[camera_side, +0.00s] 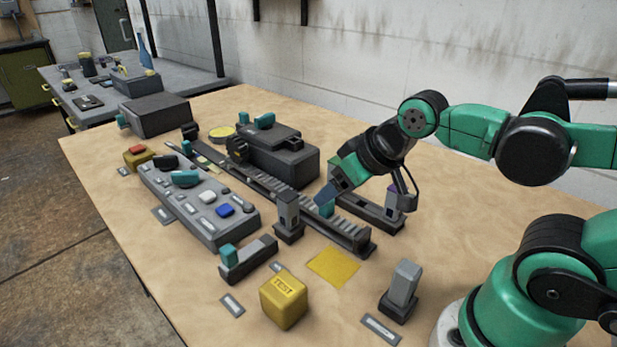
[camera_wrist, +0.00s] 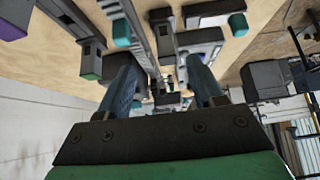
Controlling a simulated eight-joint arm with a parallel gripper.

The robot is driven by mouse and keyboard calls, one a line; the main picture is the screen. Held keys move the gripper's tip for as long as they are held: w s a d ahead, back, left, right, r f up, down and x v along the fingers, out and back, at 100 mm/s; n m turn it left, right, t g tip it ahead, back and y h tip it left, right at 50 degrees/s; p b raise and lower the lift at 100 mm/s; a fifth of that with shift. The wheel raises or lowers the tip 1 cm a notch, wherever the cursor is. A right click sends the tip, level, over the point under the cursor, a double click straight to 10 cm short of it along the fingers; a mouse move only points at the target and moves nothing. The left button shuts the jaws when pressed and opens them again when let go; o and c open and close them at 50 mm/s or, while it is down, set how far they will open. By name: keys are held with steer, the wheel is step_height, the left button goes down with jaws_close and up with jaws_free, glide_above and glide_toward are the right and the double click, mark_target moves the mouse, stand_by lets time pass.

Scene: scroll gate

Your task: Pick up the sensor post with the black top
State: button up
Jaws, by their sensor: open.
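A grey sensor post (camera_side: 288,215) with a dark top stands upright on a dark base, left of the front end of the toothed rack in the side view. Another post (camera_side: 392,200), partly hidden by my arm, stands at the end of a dark rail right of the rack. A third, plainer grey post (camera_side: 402,283) stands on a black base nearer the front. My gripper (camera_side: 327,193) is open, with blue fingers, above the rack near a teal block and right of the dark-topped post. In the wrist view the fingers (camera_wrist: 165,85) are apart; I cannot tell whether anything is between them.
The toothed rack (camera_side: 290,195) runs diagonally across the table. A button panel (camera_side: 197,203) lies to its left and a dark box (camera_side: 275,155) behind it. A yellow cube (camera_side: 284,300) and yellow square (camera_side: 333,265) lie in front. The table's right rear is clear.

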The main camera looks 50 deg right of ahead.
stand_by(0.4)
steer(key=shift+o, duration=1.2)
